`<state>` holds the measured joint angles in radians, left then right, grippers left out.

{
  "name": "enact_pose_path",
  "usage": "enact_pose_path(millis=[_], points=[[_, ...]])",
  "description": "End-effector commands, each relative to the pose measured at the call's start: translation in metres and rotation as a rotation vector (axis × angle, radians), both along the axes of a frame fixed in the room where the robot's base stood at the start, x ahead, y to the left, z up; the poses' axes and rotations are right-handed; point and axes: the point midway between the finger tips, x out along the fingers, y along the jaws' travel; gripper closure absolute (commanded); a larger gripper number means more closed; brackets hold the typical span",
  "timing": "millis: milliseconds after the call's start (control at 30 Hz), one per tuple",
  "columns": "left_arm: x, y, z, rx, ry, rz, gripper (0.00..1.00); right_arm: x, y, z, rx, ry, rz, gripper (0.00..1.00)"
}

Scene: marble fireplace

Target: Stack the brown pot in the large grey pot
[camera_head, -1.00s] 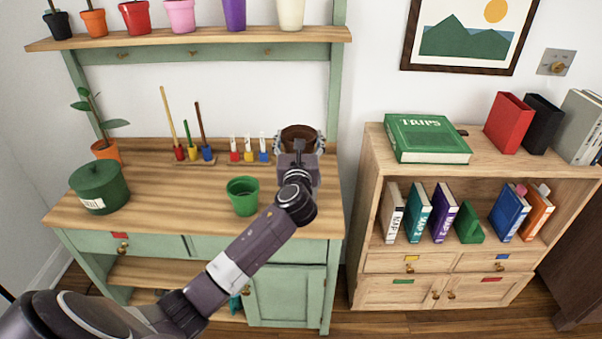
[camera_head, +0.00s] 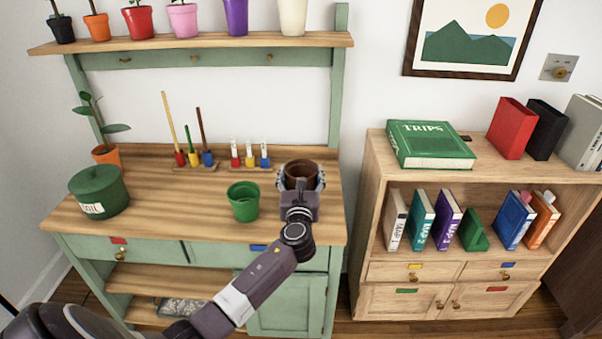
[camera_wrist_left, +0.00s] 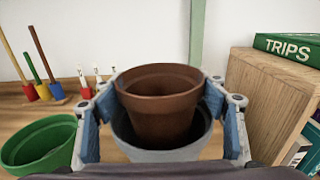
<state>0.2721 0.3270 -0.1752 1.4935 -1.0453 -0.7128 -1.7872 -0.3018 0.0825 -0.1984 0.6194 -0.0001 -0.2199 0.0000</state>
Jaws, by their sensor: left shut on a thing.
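The brown pot (camera_head: 300,170) is upright at the right end of the green workbench, between the fingers of my left gripper (camera_head: 301,183). In the left wrist view the brown pot (camera_wrist_left: 160,122) has its lower part inside the large grey pot (camera_wrist_left: 165,154), with its rim standing above the grey rim. The gripper's blue-padded fingers flank the brown pot on both sides and are shut on it. Whether the brown pot's base touches the grey pot's bottom is hidden. In the head view my gripper hides the grey pot. My right gripper is not in view.
A green pot (camera_head: 243,203) stands just left of the gripper. Small coloured tool holders (camera_head: 250,158) stand behind. A dark green lidded pot (camera_head: 98,192) is at the far left. A wooden bookcase (camera_head: 373,195) stands close on the right.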

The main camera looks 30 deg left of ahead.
Motion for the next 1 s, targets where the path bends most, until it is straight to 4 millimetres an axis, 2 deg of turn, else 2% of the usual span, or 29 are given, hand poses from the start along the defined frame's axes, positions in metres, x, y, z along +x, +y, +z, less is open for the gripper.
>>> enact_pose_path(millis=[467,500,600,867,1000], points=[[0.0001,0.0003,-0.0109,0.001,0.0,0.0,0.66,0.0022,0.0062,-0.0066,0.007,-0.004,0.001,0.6],[0.0,0.0002,-0.0113,0.001,0.001,0.0,0.29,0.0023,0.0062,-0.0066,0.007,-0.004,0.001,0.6],[0.0,0.0002,-0.0113,0.001,0.001,0.0,0.18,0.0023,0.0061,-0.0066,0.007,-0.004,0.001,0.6],[0.0,0.0002,-0.0111,0.001,0.001,0.0,0.16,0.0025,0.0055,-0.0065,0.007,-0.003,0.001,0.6],[0.0001,0.0001,-0.0039,0.0,-0.001,0.0,0.16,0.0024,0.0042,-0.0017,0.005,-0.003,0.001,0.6]])
